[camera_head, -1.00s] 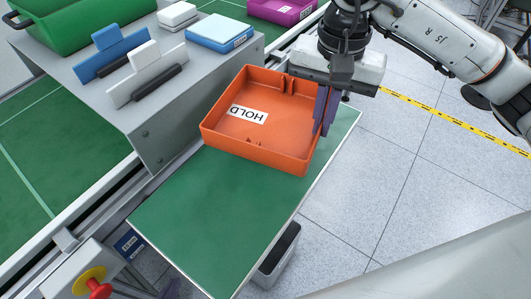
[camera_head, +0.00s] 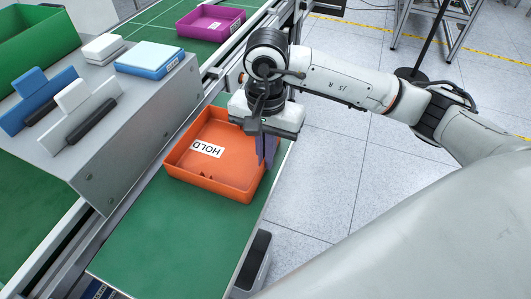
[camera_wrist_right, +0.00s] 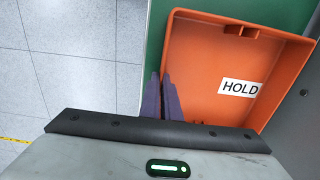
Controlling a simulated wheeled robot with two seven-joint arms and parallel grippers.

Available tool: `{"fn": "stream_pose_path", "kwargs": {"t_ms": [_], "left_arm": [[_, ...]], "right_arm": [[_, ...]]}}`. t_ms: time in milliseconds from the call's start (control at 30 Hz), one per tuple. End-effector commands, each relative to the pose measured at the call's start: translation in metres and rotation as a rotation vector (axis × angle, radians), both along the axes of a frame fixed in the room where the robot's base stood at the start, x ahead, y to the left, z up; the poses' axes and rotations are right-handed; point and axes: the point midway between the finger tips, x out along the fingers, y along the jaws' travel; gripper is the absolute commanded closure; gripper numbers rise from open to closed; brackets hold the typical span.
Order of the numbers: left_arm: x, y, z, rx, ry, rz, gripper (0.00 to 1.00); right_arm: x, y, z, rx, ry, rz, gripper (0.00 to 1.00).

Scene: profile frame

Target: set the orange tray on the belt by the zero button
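The orange tray (camera_head: 190,172), with a white HOLD label, sits at the far end of a plain green surface (camera_head: 160,240). My right gripper (camera_head: 267,150) is at the tray's right wall with its purple fingers pointing down. In the right wrist view the fingers (camera_wrist_right: 162,98) are close together at the wall of the tray (camera_wrist_right: 215,60), apparently one on each side, pinching it. The green belt with white lines shows at the left (camera_head: 25,215) and at the back. I cannot make out a zero button. My left gripper is not in view.
A grey stand (camera_head: 105,160) beside the tray carries a blue-white box (camera_head: 150,60), white blocks (camera_head: 103,47) and blue and white clip-like pieces. A green bin (camera_head: 40,40) is at the far left, a purple tray (camera_head: 210,22) at the back. Open floor lies to the right.

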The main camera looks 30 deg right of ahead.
Motion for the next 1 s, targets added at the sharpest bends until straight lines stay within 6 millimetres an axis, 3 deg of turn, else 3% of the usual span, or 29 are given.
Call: {"fn": "stream_pose_path", "kwargs": {"t_ms": [267,400,733,867,1000], "left_arm": [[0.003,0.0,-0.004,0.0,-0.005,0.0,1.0],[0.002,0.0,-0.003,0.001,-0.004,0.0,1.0],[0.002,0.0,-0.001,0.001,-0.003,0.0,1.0],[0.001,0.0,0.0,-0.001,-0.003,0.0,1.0],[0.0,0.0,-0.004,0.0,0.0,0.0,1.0]], "right_arm": [[0.001,0.001,-0.003,0.002,-0.004,0.001,1.0],[0.0,0.0,-0.002,0.001,-0.001,0.001,0.79],[0.0,0.0,0.0,0.001,0.0,0.001,0.78],[0.001,0.001,0.01,0.002,-0.005,0.001,0.78],[0.002,0.001,0.037,0.002,-0.007,0.001,0.78]]}}
